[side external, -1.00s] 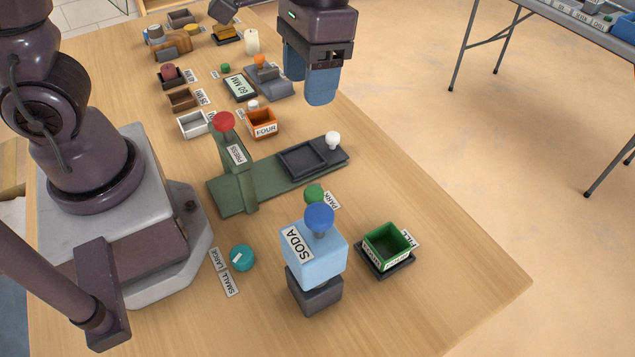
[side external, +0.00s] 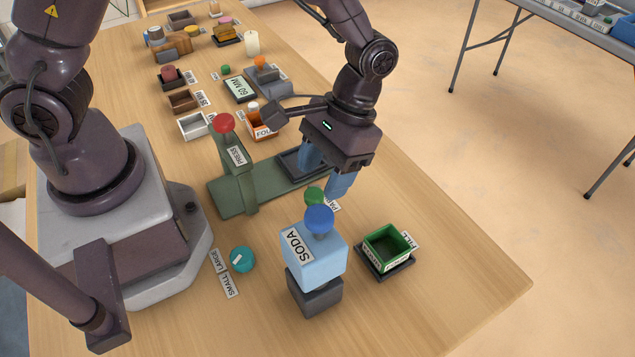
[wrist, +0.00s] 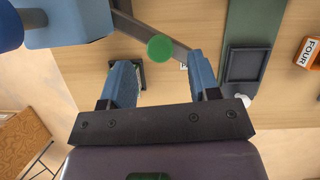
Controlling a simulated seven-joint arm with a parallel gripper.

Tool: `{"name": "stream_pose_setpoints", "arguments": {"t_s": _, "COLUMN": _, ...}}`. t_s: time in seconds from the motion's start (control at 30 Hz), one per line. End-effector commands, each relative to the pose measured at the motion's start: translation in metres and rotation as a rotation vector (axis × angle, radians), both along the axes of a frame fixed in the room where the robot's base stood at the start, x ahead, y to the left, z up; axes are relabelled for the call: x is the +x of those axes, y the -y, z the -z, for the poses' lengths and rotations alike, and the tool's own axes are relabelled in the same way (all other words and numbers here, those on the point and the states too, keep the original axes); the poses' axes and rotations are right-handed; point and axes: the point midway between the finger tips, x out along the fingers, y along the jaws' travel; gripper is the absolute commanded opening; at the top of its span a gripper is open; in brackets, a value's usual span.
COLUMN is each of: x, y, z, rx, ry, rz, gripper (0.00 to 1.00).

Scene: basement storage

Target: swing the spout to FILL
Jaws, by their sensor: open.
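The light blue SODA dispenser (side external: 314,256) stands on a dark base at the front of the table, with a blue knob (side external: 319,219) on top. A green knob (side external: 314,195) shows just behind it, near the partly hidden PARK label (side external: 333,205). In the wrist view the green knob (wrist: 160,48) sits at the end of a dark spout arm (wrist: 138,28). My gripper (side external: 322,176) is open and empty, above and behind the green knob. In the wrist view the knob appears between the fingers, apart from both. The FILL label (side external: 408,241) lies by a green box (side external: 388,246).
The green box stands on a dark tray (side external: 388,272) right of the dispenser. A green PRESS stand (side external: 232,180) with a red knob is left of my gripper. A teal dial (side external: 242,259) is at the dispenser's left. The table's right front is clear.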

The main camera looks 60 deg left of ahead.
Motion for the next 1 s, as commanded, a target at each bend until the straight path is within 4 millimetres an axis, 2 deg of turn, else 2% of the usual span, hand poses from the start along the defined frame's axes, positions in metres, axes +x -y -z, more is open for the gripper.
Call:
{"name": "stream_pose_setpoints", "arguments": {"t_s": 0.2, "x": -0.01, "y": 0.001, "z": 0.023, "rx": 0.0, "ry": -0.002, "rz": 0.0, "gripper": 0.56}}
{"name": "stream_pose_setpoints", "arguments": {"t_s": 0.57, "x": -0.011, "y": 0.001, "z": 0.027, "rx": -0.001, "ry": 0.001, "rz": 0.001, "gripper": 0.56}}
{"name": "stream_pose_setpoints", "arguments": {"t_s": 0.8, "x": -0.011, "y": 0.001, "z": 0.027, "rx": -0.001, "ry": 0.001, "rz": 0.001, "gripper": 0.01}}
{"name": "stream_pose_setpoints", "arguments": {"t_s": 1.0, "x": -0.01, "y": 0.002, "z": 0.026, "rx": -0.001, "ry": 0.001, "rz": 0.005, "gripper": 0.0}}
